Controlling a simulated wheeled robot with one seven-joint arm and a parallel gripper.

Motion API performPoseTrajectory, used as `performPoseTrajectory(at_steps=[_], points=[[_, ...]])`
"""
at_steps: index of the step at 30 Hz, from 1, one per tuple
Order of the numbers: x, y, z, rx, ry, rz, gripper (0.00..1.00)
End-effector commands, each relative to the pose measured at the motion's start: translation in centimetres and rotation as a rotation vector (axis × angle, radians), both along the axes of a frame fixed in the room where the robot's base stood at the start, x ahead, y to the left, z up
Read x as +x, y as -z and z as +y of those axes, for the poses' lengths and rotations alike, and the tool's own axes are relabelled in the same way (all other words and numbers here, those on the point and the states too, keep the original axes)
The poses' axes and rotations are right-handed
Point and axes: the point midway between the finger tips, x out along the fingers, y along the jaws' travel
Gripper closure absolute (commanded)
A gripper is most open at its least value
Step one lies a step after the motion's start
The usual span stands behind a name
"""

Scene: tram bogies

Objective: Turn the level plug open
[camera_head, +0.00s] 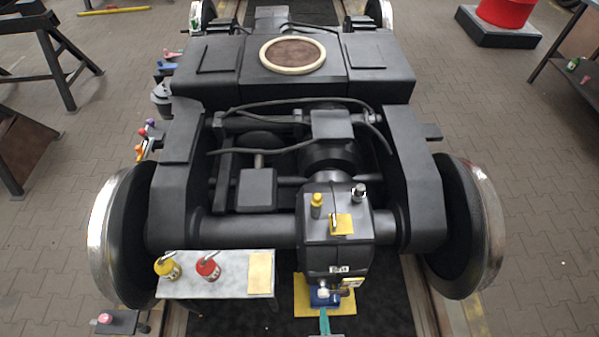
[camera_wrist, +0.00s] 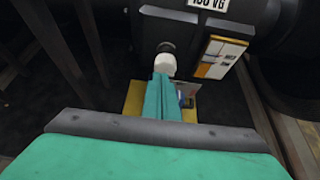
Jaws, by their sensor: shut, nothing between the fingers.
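The level plug appears to be the pale, blocky piece (camera_wrist: 163,66) on the front of the dark gearbox (camera_head: 320,258). In the wrist view it sits just below a dark round fitting (camera_wrist: 166,47). In the head view a small pale spot (camera_head: 322,293) shows at the gearbox's lower front. My gripper (camera_wrist: 161,78) has teal fingers pressed together with nothing between them. Its tips reach the plug's lower edge in the wrist view; I cannot tell whether they touch it. The gripper also shows at the bottom of the head view (camera_head: 324,314).
A yellow mat or tray (camera_head: 305,302) with a blue item (camera_head: 333,299) lies under the gearbox. A grey side table (camera_head: 220,288) with yellow and red cans (camera_head: 208,268) stands to the left. Large wheels (camera_head: 478,230) flank the bogie. A label plate (camera_wrist: 218,56) is right of the plug.

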Motion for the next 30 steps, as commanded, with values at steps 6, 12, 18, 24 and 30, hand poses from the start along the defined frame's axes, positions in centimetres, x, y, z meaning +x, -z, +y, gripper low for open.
performPoseTrajectory(at_steps=[6, 12, 18, 24, 30], points=[[2.5, 0.0, 0.0, 0.0, 0.001, 0.0, 1.0], [4.7, 0.0, 0.2, 0.0, -0.002, 0.0, 1.0], [5.9, 0.0, 0.1, 0.0, 0.0, 0.0, 1.0], [6.3, 0.0, 0.1, 0.0, 0.001, 0.0, 1.0], [6.2, 0.0, 0.2, 0.0, 0.001, 0.0, 1.0]])
